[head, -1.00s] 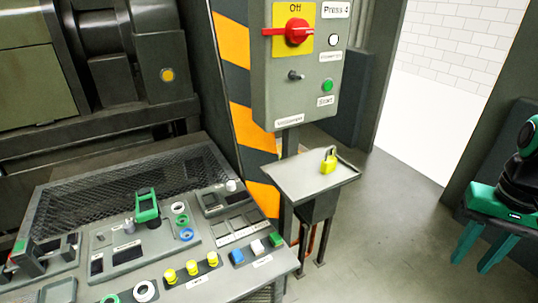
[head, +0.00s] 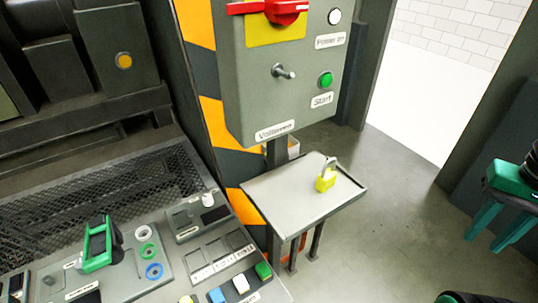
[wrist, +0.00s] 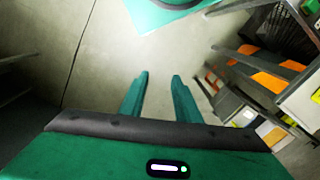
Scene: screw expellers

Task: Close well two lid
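No part is clearly labelled as well two, and I cannot tell which part is its lid. The control desk (head: 262,292) at lower left in the head view carries grey panels, a dark-windowed module (head: 195,221) and a green-framed upright part (head: 97,246). The small labels on it are too blurred to read. My gripper (head: 485,243) is at the right edge of the head view, far from the desk, pointing down. In the wrist view my gripper (wrist: 160,76) has its two teal fingers apart with nothing between them, above grey floor.
A switch box (head: 292,85) with a red handle and green button stands behind the desk. A small shelf (head: 280,205) below it holds a yellow padlock (head: 326,180). Machinery with an amber light (head: 124,61) is at upper left. Floor (head: 400,225) is open between shelf and gripper.

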